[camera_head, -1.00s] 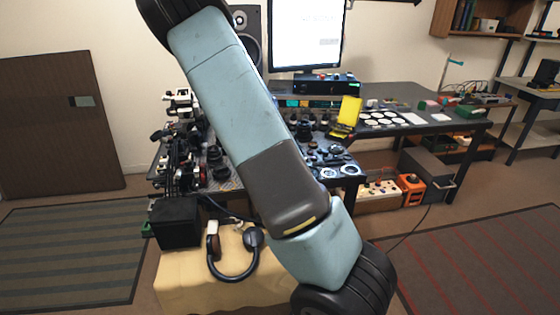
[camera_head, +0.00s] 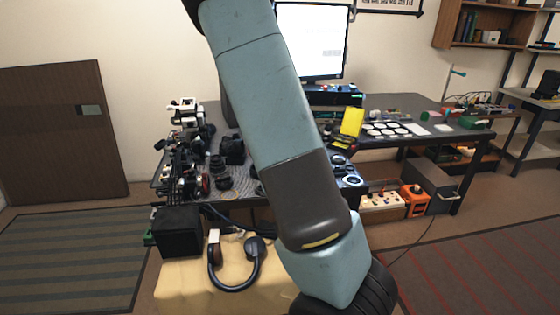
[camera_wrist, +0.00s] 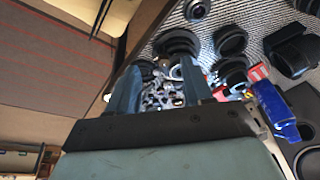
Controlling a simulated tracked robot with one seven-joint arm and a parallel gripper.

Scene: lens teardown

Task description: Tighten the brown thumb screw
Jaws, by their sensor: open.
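I cannot make out the brown thumb screw in either view. In the wrist view my gripper (camera_wrist: 158,67) is open, with its two dark fingers apart. A cluster of small silvery metal parts (camera_wrist: 163,97) shows between and beyond the fingers; I cannot tell how far off it is or whether a finger touches it. In the head view my arm crosses the picture and my gripper cannot be seen. Black lens parts (camera_head: 218,172) stand on the grey textured bench top, left of my arm.
Camera gear crowds the bench's left side. Headphones (camera_head: 236,279) and a black box (camera_head: 179,231) are in front. A monitor (camera_head: 312,40) stands behind.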

